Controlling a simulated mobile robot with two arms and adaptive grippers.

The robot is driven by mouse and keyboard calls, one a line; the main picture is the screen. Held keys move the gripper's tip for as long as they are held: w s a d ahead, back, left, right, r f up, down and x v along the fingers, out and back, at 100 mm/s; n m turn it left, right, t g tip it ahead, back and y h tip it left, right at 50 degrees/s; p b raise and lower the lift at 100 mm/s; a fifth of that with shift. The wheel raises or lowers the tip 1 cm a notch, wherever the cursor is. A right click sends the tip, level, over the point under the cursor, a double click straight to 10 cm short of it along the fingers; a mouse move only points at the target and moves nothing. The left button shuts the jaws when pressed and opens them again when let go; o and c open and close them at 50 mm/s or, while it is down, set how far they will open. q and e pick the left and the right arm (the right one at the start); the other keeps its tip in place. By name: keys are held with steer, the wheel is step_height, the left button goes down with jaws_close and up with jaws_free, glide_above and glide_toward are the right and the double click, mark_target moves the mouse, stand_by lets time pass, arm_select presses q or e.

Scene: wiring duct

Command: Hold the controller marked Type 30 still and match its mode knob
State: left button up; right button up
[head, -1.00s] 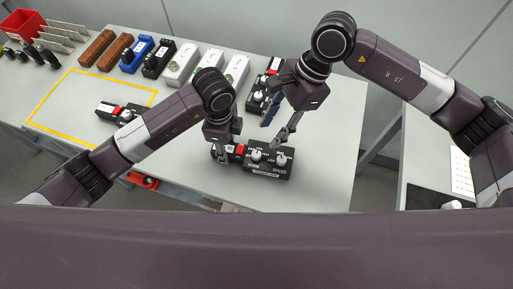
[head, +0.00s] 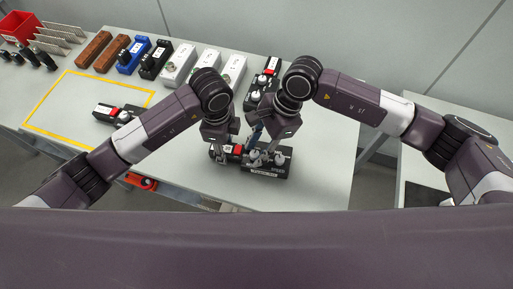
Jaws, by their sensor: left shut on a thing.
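A black controller (head: 268,173) with a red part, white knobs and a white label lies near the table's front edge; I cannot read its type. My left gripper (head: 226,153) is shut on its left end. My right gripper (head: 262,154) points down over its knobs, fingers apart around the left white knob (head: 253,157); contact is unclear. The right white knob (head: 280,159) is partly hidden by the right gripper. Another black controller (head: 263,86) with white knobs stands behind. A third (head: 118,113) lies at the yellow outline, partly near my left arm.
Brown blocks (head: 98,51), a blue unit (head: 134,55), a black unit (head: 155,61) and several grey units (head: 179,66) line the back. A red bin (head: 20,27) stands at far left. The table (head: 325,150) is clear on the right.

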jaws_close()
steer(key=shift+m, duration=0.4)
steer(key=m+t, duration=0.1)
steer(key=m, duration=0.1)
steer(key=m+t, duration=0.1)
steer(key=m, duration=0.1)
steer(key=shift+s+m+y, duration=0.15)
steer(key=shift+m+y, duration=0.15)
steer(key=shift+m+t, duration=0.9)
steer(key=shift+m, duration=1.4)
steer(key=shift+o, duration=1.4)
jaws_free()
steer(key=shift+s, duration=0.1)
